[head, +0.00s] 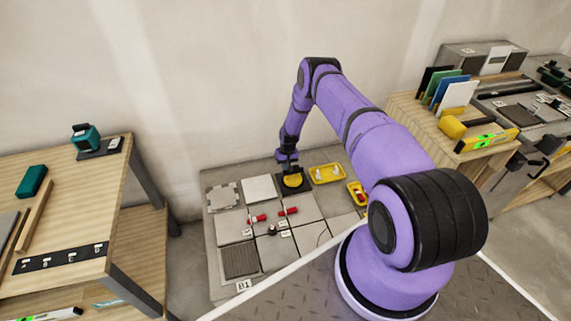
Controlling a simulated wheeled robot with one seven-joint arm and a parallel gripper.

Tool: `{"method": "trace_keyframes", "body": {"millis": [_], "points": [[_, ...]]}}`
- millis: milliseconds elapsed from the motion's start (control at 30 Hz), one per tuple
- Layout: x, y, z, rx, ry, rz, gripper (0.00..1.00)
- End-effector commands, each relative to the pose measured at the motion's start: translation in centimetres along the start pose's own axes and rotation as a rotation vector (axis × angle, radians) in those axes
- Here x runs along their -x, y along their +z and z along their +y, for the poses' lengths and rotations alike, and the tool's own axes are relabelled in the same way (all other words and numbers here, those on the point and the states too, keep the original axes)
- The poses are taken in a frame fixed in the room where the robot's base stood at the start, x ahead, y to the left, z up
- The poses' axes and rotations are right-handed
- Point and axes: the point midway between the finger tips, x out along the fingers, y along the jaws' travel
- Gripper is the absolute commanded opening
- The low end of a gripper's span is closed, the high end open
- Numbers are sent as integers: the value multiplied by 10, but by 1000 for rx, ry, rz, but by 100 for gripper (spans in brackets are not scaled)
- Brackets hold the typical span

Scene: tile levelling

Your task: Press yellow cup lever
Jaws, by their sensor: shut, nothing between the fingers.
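The yellow cup (292,181) is a round yellow thing on a black base at the back of the low tile platform (215,285). My gripper (288,166) points down right above the cup and is shut. It partly covers the cup, so I cannot make out the lever or tell whether the fingers touch it.
Pale tiles (233,226) with red pieces (288,211) lie in front of the cup. A yellow tray (327,174) sits close to its right. A wooden table (75,205) stands left, and a cluttered wooden bench (412,105) stands right. The wall is close behind.

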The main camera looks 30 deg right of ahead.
Motion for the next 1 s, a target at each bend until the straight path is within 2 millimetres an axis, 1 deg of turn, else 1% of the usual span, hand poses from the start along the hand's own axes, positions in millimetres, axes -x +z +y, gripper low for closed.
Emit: {"method": "trace_keyframes", "body": {"millis": [267, 500, 767, 1000], "points": [[0, 0, 0, 0, 2, -1, 0], [-9, 2, -2, 2, 71, -5, 0], [-8, 1, -1, -1, 66, -5, 0], [0, 1, -2, -1, 66, -4, 0]]}}
